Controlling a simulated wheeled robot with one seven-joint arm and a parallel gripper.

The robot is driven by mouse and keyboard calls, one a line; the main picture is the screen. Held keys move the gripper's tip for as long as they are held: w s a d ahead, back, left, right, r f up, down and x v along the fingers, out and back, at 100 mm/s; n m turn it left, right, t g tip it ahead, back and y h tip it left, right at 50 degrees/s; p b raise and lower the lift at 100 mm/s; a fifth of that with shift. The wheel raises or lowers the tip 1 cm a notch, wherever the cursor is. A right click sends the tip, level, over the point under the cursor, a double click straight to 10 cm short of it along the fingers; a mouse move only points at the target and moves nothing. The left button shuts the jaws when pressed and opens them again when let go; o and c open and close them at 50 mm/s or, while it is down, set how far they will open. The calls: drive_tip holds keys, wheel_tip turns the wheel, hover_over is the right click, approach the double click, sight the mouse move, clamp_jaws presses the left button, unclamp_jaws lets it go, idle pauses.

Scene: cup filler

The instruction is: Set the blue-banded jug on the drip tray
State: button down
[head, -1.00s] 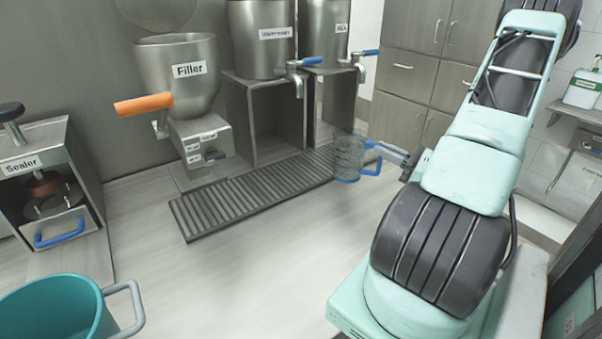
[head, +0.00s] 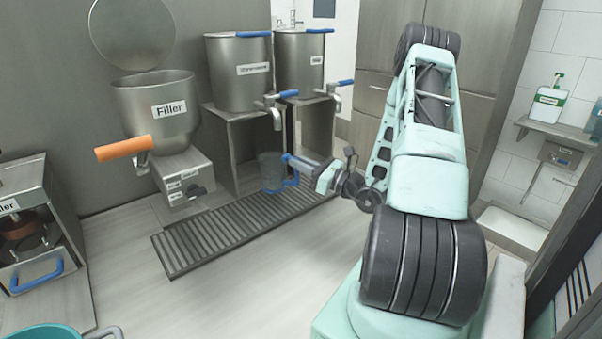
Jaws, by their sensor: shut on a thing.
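The jug (head: 270,172) is see-through grey with a blue band near its base and a blue handle. It is upright. My gripper (head: 296,168) reaches in from the right and is shut on the handle; the fingertips are small and partly hidden by the handle. The drip tray (head: 215,235) is a long dark ribbed grate on the counter. The jug's base overlaps the far edge of the tray's right half in the head view. I cannot tell whether it touches the tray or hangs above it.
The Filler (head: 155,110) with its orange handle stands behind the tray's left part. Two steel urns (head: 240,85) with blue-levered taps sit on stands behind the jug; one tap (head: 272,108) hangs above it. The counter (head: 235,290) in front of the tray is clear.

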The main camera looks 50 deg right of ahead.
drive_tip(key=shift+f, duration=1.75)
drive_tip(key=shift+f, duration=0.15)
drive_tip(key=c, duration=1.5)
unclamp_jaws()
drive_tip(key=shift+o, duration=0.2)
